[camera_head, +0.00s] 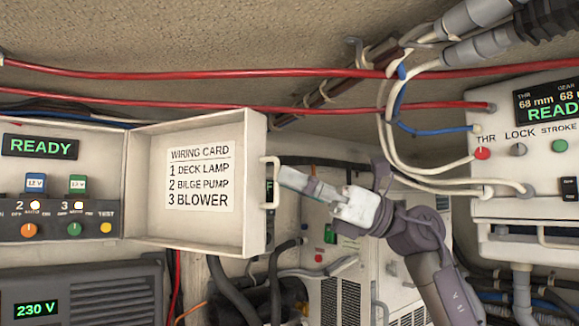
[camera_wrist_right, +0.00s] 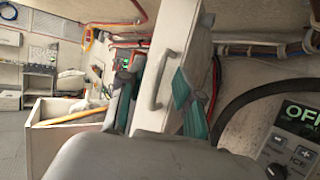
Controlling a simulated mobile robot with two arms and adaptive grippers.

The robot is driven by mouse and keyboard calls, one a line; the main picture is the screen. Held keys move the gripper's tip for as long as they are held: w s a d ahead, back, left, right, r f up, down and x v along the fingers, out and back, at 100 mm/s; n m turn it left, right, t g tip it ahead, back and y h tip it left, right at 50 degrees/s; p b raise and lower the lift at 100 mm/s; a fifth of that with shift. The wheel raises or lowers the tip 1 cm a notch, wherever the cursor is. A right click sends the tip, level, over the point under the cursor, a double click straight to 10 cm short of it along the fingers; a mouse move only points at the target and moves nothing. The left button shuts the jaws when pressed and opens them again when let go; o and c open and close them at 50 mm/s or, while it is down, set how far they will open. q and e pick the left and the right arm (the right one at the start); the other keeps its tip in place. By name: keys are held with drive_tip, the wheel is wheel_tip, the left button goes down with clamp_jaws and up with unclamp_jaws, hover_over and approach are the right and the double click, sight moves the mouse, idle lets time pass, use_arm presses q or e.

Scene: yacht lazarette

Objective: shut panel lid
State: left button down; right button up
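The panel lid (camera_head: 198,185) stands open to the right of the panel box (camera_head: 60,180), joined to it at its left side. Its inner face shows a white wiring card. A white bar handle (camera_head: 272,183) sits on the lid's right edge; it also shows in the right wrist view (camera_wrist_right: 158,82). My right gripper (camera_head: 288,180) is at this handle, reaching in from the right. In the right wrist view its two fingers (camera_wrist_right: 155,100) are apart, one on each side of the handle. I cannot tell whether either finger touches it. My left gripper is not in view.
The panel box has a READY display, knobs and lamps. A dark 230 V unit (camera_head: 85,292) sits below it. Red hoses (camera_head: 200,75) cross above the lid. A second control box (camera_head: 530,135) with white cables is at the right. Dark hoses hang behind the lid.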

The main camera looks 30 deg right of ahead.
drive_tip(key=shift+w+a+r, duration=0.1)
drive_tip(key=shift+a+r, duration=0.05)
drive_tip(key=shift+a, duration=0.15)
drive_tip(key=shift+c, duration=0.5)
clamp_jaws()
